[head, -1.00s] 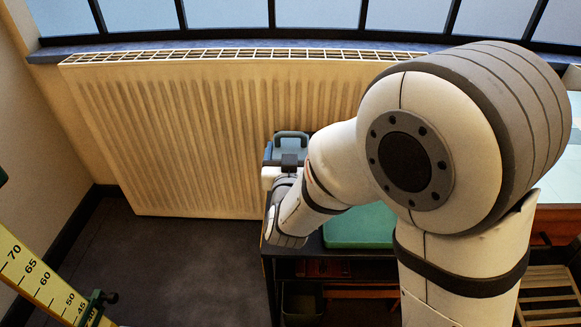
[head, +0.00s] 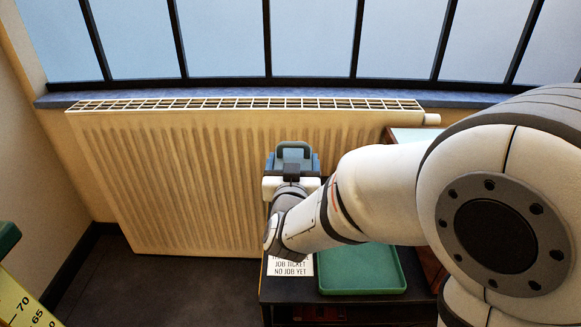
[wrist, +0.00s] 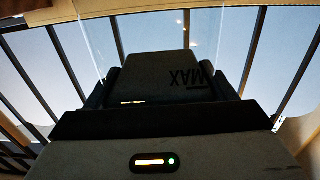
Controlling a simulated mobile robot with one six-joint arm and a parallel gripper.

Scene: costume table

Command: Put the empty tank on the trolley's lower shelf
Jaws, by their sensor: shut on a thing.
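The tank (head: 306,163), blue-grey with a loop handle on top, shows in the head view in front of the radiator. My gripper (head: 291,180) is shut on it and holds it up by the back left of the trolley. In the wrist view the tank (wrist: 160,75) is close and dark, with upside-down MAX lettering and clear sides; I cannot tell any contents. My gripper (wrist: 160,122) spans the foreground there. The dark trolley (head: 285,311) stands below. Its lower shelf is almost wholly out of view.
A green tray (head: 362,270) and a white job ticket card (head: 290,266) lie on the trolley's top. A cream radiator (head: 170,185) stands close behind the tank, under the window. A yellow measuring rule (head: 22,300) is at lower left. The floor left of the trolley is clear.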

